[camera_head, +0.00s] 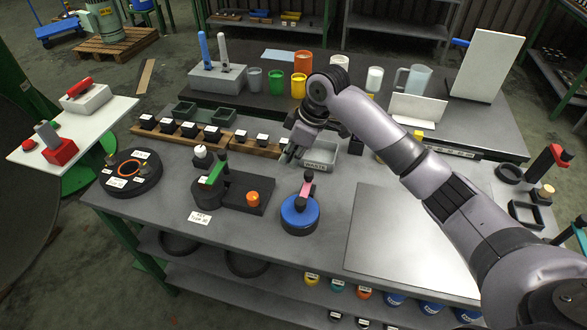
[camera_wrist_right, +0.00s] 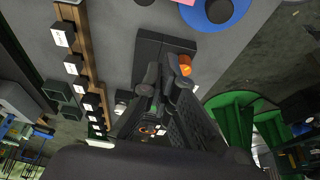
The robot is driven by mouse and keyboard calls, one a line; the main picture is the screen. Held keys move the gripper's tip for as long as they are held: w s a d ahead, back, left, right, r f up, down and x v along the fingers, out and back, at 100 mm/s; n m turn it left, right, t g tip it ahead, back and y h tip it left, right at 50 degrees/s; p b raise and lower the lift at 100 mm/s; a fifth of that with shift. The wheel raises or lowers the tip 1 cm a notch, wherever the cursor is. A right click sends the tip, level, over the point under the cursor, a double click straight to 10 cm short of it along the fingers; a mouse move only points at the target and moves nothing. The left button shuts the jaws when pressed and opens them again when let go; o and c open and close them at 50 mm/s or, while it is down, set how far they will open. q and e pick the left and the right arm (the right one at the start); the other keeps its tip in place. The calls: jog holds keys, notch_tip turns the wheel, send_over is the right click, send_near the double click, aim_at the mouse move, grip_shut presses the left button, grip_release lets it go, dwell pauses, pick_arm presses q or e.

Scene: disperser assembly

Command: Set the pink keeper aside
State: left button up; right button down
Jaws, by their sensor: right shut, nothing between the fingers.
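The pink keeper (camera_head: 304,190) stands upright on a round blue disc (camera_head: 300,214) near the front middle of the grey table. In the right wrist view the blue disc (camera_wrist_right: 212,14) is at the top edge, and only a sliver of the pink keeper (camera_wrist_right: 185,2) shows beside it. My right gripper (camera_head: 291,155) is above the table, behind the keeper and apart from it, near a small grey bin. Its fingers also show in the wrist view (camera_wrist_right: 166,72), shut and empty. My left gripper is not in view.
Left of the disc is a black fixture (camera_head: 240,190) with a green lever (camera_head: 214,173) and an orange knob (camera_head: 253,197). A wooden strip (camera_head: 183,134) with several dark blocks lies behind. The light grey panel (camera_head: 400,235) at the right is bare.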

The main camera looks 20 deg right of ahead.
aim_at(306, 187)
jog(key=p+x, duration=0.1)
jog(key=x, duration=0.7)
jog(key=shift+f+p, duration=0.2)
jog(key=shift+p, duration=0.15)
jog(key=s+d+p, duration=0.1)
jog(key=d+p, duration=0.1)
jog(key=shift+s+d+f, duration=0.35)
jog(key=shift+s+d, duration=0.25)
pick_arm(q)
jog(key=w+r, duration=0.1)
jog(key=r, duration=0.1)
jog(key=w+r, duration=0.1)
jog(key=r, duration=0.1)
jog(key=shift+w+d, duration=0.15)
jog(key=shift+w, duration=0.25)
pick_arm(e)
jog(key=shift+w, duration=0.1)
jog(key=shift+a+f, duration=0.1)
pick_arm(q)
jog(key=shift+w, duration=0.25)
